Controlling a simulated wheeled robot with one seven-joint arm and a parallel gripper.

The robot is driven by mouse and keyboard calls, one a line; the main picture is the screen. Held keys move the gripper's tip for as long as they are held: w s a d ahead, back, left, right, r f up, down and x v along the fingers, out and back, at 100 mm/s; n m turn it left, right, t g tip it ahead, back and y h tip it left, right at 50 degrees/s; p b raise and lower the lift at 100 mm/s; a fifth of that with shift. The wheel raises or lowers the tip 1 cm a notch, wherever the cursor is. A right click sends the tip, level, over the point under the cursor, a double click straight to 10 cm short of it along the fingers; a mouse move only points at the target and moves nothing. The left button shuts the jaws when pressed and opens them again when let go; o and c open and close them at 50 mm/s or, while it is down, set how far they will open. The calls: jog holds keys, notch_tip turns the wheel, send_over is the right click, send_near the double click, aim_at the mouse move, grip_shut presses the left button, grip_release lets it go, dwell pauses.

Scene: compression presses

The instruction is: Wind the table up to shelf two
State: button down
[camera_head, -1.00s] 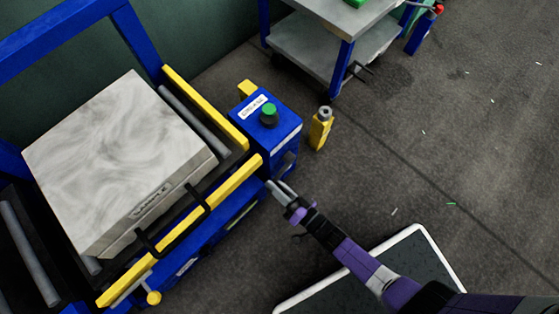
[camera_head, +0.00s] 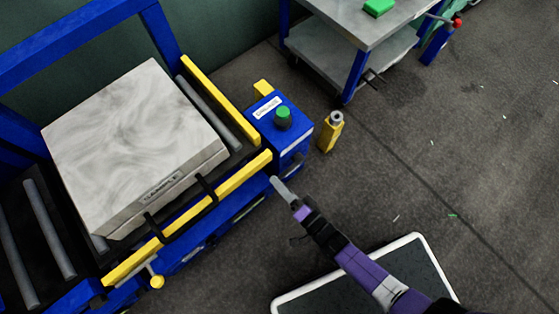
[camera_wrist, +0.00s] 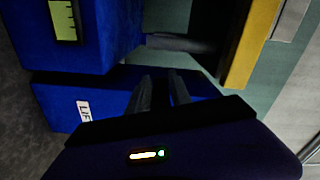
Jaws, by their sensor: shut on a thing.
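The table is a roller bed in a blue frame with yellow side rails (camera_head: 222,192). A pale marbled slab marked SAMPLE (camera_head: 130,135) lies on it. My gripper (camera_head: 276,184) is low beside the frame's right side, below the blue button box. In the wrist view, its two dark fingers (camera_wrist: 158,92) point at blue housing. It is shut on what seems to be the lift's crank handle, mostly hidden at the fingers. A blue part with a partly cut-off label starting "LIF" (camera_wrist: 84,111) is close by. A scale (camera_wrist: 64,20) shows above, its reading unclear. No shelf two shows.
The blue button box (camera_head: 289,135) has a green button (camera_head: 282,117). A yellow post (camera_head: 329,133) stands right of it. A grey cart (camera_head: 352,50) stands at the back. A white-edged dark mat (camera_head: 420,262) lies below my arm.

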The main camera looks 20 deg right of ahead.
jog(key=shift+w+d+r, duration=0.2)
jog(key=shift+r, duration=0.2)
jog(key=c, duration=1.3)
grip_release()
jog(key=shift+f, duration=0.1)
jog(key=shift+s, duration=0.1)
jog(key=shift+s, duration=0.2)
jog(key=p+v, duration=0.1)
jog(key=v, duration=0.6)
jog(key=shift+s+d, duration=0.15)
